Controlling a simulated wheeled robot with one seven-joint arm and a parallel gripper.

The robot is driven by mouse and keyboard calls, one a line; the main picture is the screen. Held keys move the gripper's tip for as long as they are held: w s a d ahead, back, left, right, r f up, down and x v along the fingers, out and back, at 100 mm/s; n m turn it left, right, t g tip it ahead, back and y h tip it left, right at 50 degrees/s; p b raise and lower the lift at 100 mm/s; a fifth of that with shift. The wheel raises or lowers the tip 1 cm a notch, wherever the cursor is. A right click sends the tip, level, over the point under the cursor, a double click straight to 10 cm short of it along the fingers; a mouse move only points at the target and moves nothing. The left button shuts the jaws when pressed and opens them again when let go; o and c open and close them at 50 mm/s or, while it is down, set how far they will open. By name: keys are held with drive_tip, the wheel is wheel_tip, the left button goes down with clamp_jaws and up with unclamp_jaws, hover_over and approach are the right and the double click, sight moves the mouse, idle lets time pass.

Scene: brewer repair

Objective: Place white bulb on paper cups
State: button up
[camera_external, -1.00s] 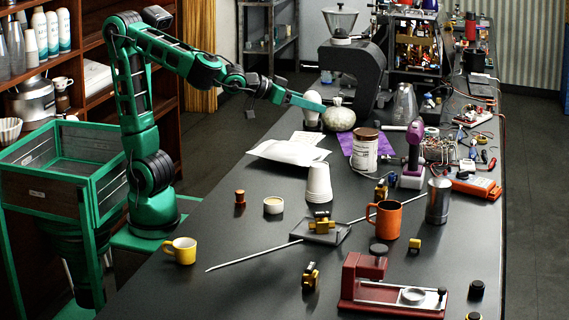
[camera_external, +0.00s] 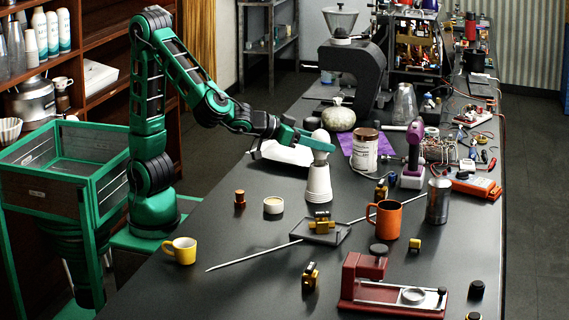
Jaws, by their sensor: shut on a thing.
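The white bulb (camera_external: 320,137) is in my gripper (camera_external: 319,145), which is shut on it. The bulb's rounded top shows above the green fingers, and its lower part is hidden behind them. The stack of white paper cups (camera_external: 318,186) stands upside down on the black table, directly below the bulb in this view. I cannot tell whether the bulb touches the top cup or hangs just above it.
A round pale stone-like object (camera_external: 338,119) and a white jar (camera_external: 364,150) stand behind and to the right. A metal plate with a yellow piece (camera_external: 321,227) lies in front of the cups, with an orange mug (camera_external: 384,219) to the right.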

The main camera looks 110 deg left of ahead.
drive_tip(key=o, duration=1.1)
drive_tip(key=shift+d+r, duration=0.1)
drive_tip(key=v, duration=1.2)
